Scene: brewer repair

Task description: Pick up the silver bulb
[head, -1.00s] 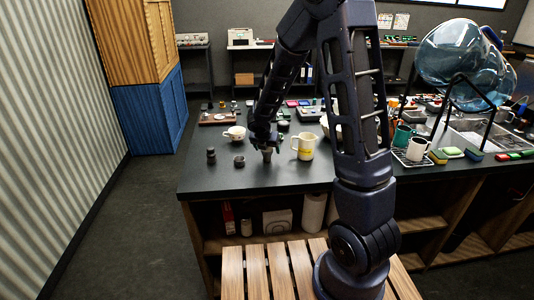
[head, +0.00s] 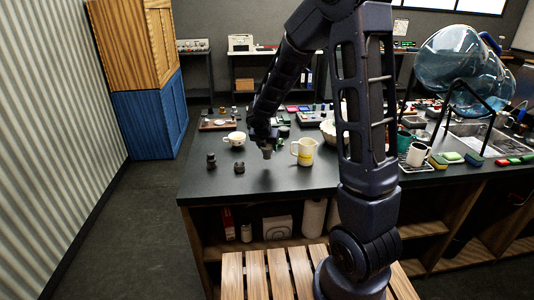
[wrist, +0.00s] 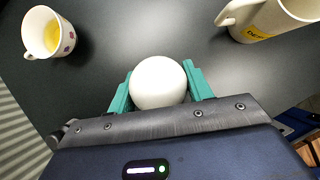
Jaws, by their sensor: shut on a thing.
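My gripper (wrist: 160,92) is shut on a pale, round bulb (wrist: 159,80), with a teal finger on each side of it in the wrist view. The bulb looks white to silver there, and its lower part is hidden. In the head view my gripper (head: 266,140) points down near the front of the dark counter. A small greyish tapered piece (head: 267,152) shows under the fingers, apparently the bulb. It seems to be a little above the counter top.
A cream mug with a yellow label (head: 305,151) stands close to the right of my gripper. A white teacup (head: 236,139) stands to the left. Two small dark items (head: 239,167) sit at the front left of the counter (head: 215,185). The counter's front edge is close.

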